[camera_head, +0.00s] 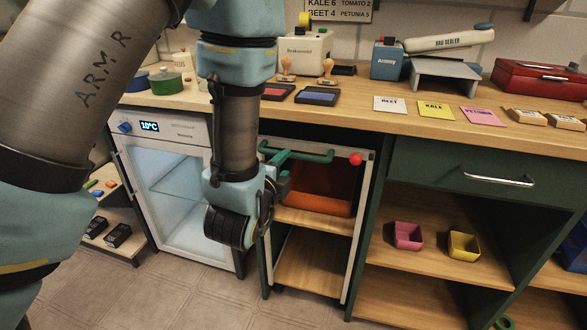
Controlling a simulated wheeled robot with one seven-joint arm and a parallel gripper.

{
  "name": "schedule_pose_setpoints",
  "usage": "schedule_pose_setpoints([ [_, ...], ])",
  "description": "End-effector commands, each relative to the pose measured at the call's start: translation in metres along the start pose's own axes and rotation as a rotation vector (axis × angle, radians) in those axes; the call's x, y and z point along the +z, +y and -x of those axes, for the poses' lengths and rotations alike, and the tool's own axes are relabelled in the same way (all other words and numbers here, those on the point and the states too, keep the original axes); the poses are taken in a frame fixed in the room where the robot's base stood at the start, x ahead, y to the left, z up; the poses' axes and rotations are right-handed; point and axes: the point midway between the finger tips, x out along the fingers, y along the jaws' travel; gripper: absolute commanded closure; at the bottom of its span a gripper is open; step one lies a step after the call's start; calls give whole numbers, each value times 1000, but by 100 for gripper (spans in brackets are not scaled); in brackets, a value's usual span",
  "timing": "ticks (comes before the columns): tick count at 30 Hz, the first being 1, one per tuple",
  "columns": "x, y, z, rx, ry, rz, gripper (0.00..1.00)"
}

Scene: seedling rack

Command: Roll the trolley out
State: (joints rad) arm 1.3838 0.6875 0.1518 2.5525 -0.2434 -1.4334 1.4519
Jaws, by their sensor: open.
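The trolley (347,232) stands in the bay under the bench, between the glass-door cooler and the green cabinet. It has a pale frame, wooden shelves and a green handle bar (312,157) across its top front. A red ball (355,159) sits at the right end of the top. An orange-red rounded thing (318,202) lies on its upper shelf. My gripper (282,182) is open at the handle's left part, close in front of it. My wrist hides the trolley's left side, and I cannot tell whether the jaws touch the bar.
The cooler (187,235) stands close on the left. The green cabinet (430,168) on the right has open shelves with a pink bin (408,236) and a yellow bin (463,245). The bench top (360,125) overhangs the trolley. The tiled floor (205,295) in front looks clear.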

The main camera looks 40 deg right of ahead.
Motion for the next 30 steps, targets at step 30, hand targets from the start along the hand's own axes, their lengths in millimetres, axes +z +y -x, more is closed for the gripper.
schedule_pose_setpoints([
  [30, 0, 1, -82, 1, 2, 0, 57],
])
